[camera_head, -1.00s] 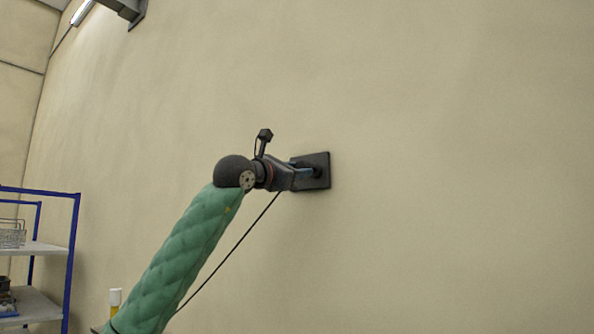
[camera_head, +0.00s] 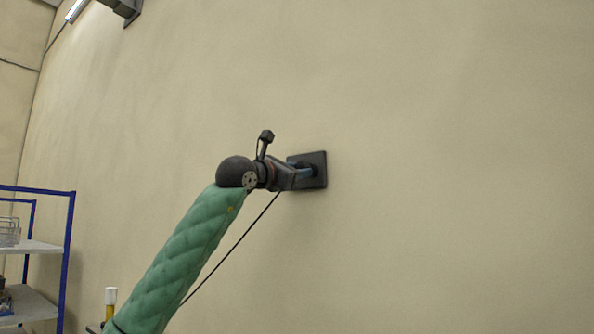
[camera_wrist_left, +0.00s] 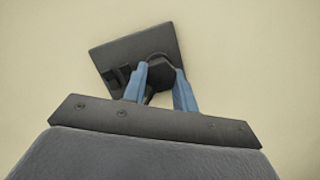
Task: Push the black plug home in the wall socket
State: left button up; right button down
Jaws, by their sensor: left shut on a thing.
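The wall socket (camera_head: 319,172) is a dark square plate on the beige wall, and it also shows tilted in the left wrist view (camera_wrist_left: 108,52). My left gripper (camera_head: 304,174) reaches it from the left, its blue fingertips close to the plate. In the left wrist view the two blue fingers (camera_wrist_left: 160,80) are shut on the black plug (camera_wrist_left: 158,68), whose body sits against the face of the plate. The fingers hide part of the plug, and I cannot tell how deep it is seated. A black cable (camera_head: 235,245) hangs down from the gripper area. My right gripper is not in view.
A blue-framed shelf rack (camera_head: 68,250) with a wire basket (camera_head: 9,232) stands at the lower left. A yellow and white cylinder (camera_head: 110,303) stands near my left arm. The wall right of the socket is bare.

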pick_arm(q)
jog(key=shift+w+d, duration=0.15)
jog(key=shift+w, duration=0.05)
jog(key=o, duration=1)
jog(key=b+v, duration=0.5)
jog(key=v, duration=0.2)
jog(key=shift+s, duration=0.1)
